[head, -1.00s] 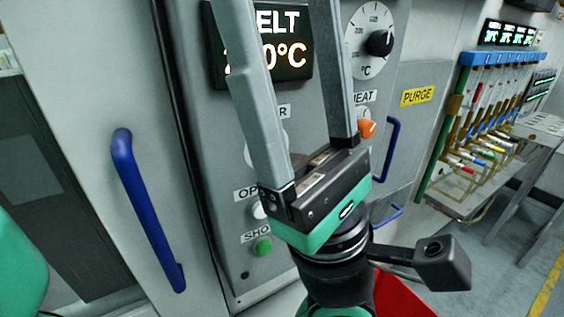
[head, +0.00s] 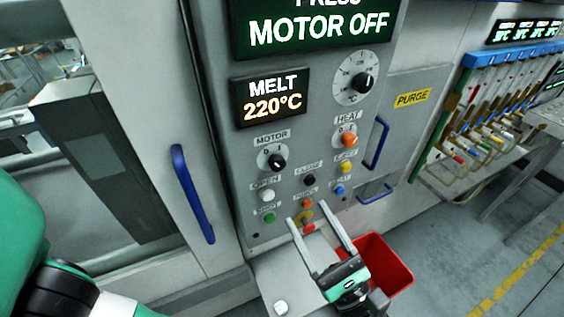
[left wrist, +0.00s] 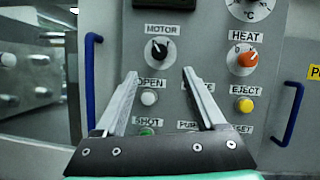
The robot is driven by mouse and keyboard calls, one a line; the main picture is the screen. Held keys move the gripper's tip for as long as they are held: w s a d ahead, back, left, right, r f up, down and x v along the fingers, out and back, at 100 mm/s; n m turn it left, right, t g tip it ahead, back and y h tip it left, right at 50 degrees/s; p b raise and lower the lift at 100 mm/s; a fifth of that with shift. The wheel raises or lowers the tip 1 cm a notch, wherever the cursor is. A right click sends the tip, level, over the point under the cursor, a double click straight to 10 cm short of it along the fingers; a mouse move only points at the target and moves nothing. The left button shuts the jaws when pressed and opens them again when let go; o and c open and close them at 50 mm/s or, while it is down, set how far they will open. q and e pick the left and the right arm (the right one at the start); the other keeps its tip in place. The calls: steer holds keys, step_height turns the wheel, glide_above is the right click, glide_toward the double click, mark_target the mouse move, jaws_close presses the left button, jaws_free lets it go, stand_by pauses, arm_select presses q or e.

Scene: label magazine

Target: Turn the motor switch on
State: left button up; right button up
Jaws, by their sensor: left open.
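The motor switch is a black rotary knob (head: 277,160) on a white dial under the MOTOR label, on the grey control panel (head: 235,150). The knob also shows in the left wrist view (left wrist: 158,49), with its white mark pointing to the upper left. The large display (head: 305,28) reads MOTOR OFF. My left gripper (head: 308,214) is open and empty, below and right of the knob in the head view. In the left wrist view its fingers (left wrist: 160,73) point toward the panel, with the knob seen between and beyond the tips. My right gripper is not in view.
An orange HEAT knob (head: 350,140) and several push buttons, such as the white OPEN button (head: 267,195), sit near the motor switch. A blue door handle (head: 193,195) stands out at the left. A red bin (head: 390,262) stands below the panel.

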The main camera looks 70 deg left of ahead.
mark_target(280, 167)
arm_select(q)
steer(key=p+x, duration=0.3)
steer(key=x, duration=0.8)
steer(key=shift+a+r, duration=0.1)
steer(key=shift+a, duration=0.05)
jaws_close()
